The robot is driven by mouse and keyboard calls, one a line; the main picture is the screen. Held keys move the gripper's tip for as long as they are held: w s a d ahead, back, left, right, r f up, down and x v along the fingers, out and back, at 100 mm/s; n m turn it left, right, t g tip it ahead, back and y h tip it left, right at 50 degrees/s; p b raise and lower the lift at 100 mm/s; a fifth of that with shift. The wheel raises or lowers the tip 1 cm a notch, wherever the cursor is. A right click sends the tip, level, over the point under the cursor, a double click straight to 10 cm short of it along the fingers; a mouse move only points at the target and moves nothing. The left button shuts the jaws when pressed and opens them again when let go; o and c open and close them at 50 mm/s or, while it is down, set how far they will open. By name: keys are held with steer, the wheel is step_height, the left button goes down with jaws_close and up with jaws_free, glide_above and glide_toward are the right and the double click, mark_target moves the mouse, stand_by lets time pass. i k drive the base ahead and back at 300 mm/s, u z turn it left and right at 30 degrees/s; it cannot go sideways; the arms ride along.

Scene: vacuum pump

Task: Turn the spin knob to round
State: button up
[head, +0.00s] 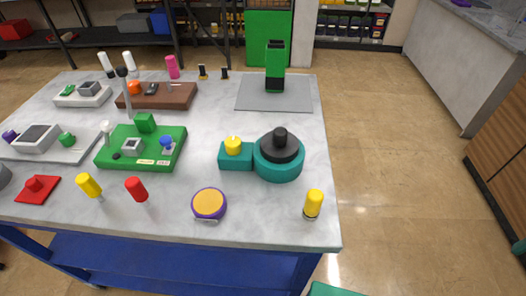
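A teal device (279,167) sits on the right part of the table. It has a round body topped by a dark grey disc with an upright black knob (280,136). A small teal box (235,161) joins its left side and carries a yellow knob (233,144). I cannot tell which of these is the spin knob, and no setting marks can be read. My gripper is not in view.
The table (262,225) also holds a green board (141,163), a purple-rimmed yellow disc (209,203), a yellow-topped post (313,204) and a green tower on a grey plate (298,101). The table surface right of the teal device is clear. Open floor (410,160) lies beyond.

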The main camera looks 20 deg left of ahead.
mark_target(232, 144)
steer(key=u, duration=1.3)
